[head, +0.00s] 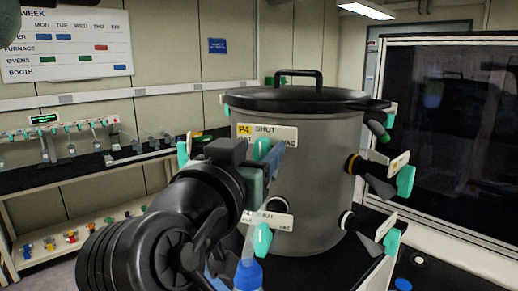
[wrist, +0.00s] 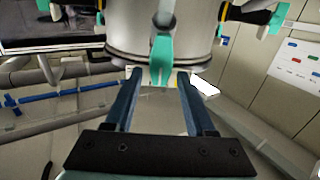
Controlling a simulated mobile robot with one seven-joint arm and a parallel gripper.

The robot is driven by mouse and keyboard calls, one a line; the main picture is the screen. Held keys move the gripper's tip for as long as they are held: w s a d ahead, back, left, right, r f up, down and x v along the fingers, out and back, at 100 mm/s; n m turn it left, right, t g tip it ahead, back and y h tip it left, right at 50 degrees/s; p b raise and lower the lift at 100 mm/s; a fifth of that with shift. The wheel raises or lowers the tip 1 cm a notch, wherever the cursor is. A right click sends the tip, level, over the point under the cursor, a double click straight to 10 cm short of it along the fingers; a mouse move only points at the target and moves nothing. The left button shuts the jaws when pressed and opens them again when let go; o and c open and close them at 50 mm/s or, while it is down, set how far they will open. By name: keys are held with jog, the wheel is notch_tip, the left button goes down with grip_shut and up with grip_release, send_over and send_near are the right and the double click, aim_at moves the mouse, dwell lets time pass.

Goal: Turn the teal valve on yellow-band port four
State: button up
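The yellow-band label marked P4 and SHUT (head: 243,130) is on the upper front of the grey drum (head: 330,170). A teal valve (head: 261,149) shows beside this label, partly hidden by my gripper (head: 272,160). In the wrist view, a teal valve handle (wrist: 162,62) hangs in front of the drum, in line with the gap between the two blue fingers of my gripper (wrist: 159,74). The gripper is open, with a clear gap on both sides of the handle. I cannot tell whether the fingertips reach around it in depth.
Another teal valve (head: 262,239) sits below, with a blue-capped vessel (head: 248,273) near it. More teal valves (head: 405,180) stick out on the drum's right side. A bench with glassware (head: 110,155) is at left. A dark glass-fronted cabinet (head: 450,130) stands at right.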

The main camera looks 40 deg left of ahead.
grip_shut()
dwell(0.4)
jog(key=m, duration=0.5)
jog(key=shift+w+d+f+m+b, duration=0.1)
jog(key=shift+w+d+m+b, duration=0.1)
jog(key=shift+d+m+b, duration=0.15)
jog(key=m, duration=0.2)
jog(key=m+b, duration=0.1)
jog(key=m, duration=0.3)
jog(key=shift+w+d+f, duration=0.15)
jog(key=shift+d+f, duration=0.1)
jog(key=shift+m, duration=0.25)
grip_release()
